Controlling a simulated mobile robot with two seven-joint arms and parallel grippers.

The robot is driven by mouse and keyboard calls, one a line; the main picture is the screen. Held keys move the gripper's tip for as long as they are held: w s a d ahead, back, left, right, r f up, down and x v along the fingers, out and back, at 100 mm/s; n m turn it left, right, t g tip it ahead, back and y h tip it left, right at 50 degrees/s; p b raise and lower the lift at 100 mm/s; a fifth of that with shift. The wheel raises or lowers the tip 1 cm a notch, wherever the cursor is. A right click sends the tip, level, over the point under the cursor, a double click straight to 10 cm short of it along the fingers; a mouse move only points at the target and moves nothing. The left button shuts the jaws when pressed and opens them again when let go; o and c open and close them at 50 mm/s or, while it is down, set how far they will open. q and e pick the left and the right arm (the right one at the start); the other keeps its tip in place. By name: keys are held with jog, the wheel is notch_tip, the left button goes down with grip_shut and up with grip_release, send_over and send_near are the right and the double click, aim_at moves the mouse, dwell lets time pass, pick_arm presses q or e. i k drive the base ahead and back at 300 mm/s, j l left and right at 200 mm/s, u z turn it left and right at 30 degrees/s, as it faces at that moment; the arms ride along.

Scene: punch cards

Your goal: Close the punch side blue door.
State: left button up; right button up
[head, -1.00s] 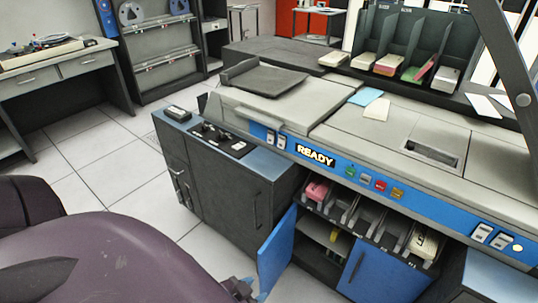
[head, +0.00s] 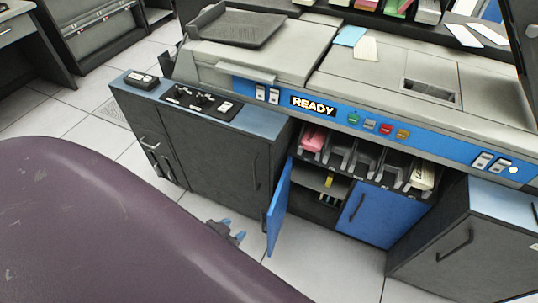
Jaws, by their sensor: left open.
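The punch side blue door (head: 278,207) stands swung open, seen nearly edge-on, at the left of the machine's lower opening. A second blue door (head: 368,214) beside it lies flat across the right part of the opening. My left gripper (head: 233,229) is open and empty, low in front of the machine. It is to the left of the open door, with a gap between them. Part of it is hidden behind my purple arm. My right gripper is not in view.
Behind the open door are dark shelves (head: 318,183) with small items. Above them is a row of card bins with pink cards (head: 313,138). A dark cabinet (head: 460,245) juts out at right. The tiled floor (head: 315,265) before the doors is clear.

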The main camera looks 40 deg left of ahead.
aim_at(275, 209)
jog(key=j+z, duration=0.1)
jog(key=j, duration=1.65)
jog(key=k+j+u, duration=0.35)
